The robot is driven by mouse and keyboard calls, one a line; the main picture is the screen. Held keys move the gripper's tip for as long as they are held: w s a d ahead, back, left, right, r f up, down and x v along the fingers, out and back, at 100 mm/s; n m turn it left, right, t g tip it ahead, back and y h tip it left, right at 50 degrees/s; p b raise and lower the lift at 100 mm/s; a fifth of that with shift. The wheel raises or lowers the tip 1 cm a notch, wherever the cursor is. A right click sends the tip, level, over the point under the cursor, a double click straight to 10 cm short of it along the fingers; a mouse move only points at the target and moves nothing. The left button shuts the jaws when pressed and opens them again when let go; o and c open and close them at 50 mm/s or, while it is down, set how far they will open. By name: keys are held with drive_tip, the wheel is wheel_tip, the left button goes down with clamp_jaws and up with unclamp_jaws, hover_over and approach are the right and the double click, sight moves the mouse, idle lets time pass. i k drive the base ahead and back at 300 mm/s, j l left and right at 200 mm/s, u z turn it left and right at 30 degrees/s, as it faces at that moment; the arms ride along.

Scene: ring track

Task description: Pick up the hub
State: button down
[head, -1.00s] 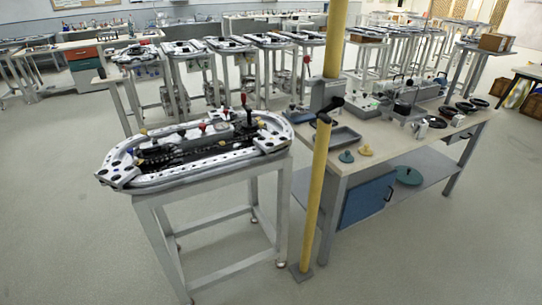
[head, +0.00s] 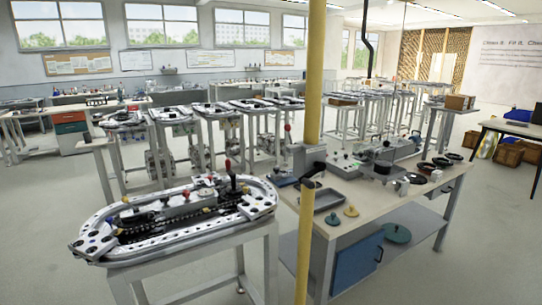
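My gripper is not in view. I cannot tell for certain which part is the hub. On the workbench (head: 300,206) at right, a small teal flanged piece (head: 332,219) and a yellow one (head: 351,211) stand near the front edge. A small pale metal cylindrical part (head: 402,187) stands farther right, beside several black rings (head: 428,167). The oval ring track (head: 95,246) rests on a metal stand at left, with red-knobbed and black fittings inside it.
A yellow vertical pole (head: 314,100) stands between the ring track and the workbench. A grey tray (head: 328,198) lies on the bench; a teal disc (head: 397,233) and blue cabinet (head: 357,264) are below. More track stands fill the back. Floor at right (head: 490,240) is clear.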

sight(384, 168)
drive_tip(key=i+l+z, duration=0.4)
drive_tip(key=l, duration=0.25)
drive_tip(key=i+l+z, duration=0.45)
drive_tip(key=i, duration=0.25)
